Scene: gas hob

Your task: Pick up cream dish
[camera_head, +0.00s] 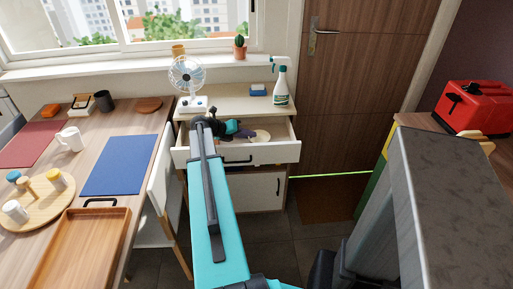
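The cream dish (261,136) is a small, pale, round thing in the open drawer (280,152) of the white cabinet below the window. Only part of it shows, behind the drawer front. My arm reaches forward to the drawer. My gripper (242,131) is at the drawer's opening, just left of the dish. It is small and dark here, and I cannot see whether its fingers are open or shut, or whether they touch the dish.
On the cabinet top stand a fan (187,80), a blue sponge (258,90) and a spray bottle (281,85). The wooden table (110,120) at left holds a blue mat (120,166), a white mug (70,139) and a wooden tray (78,250).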

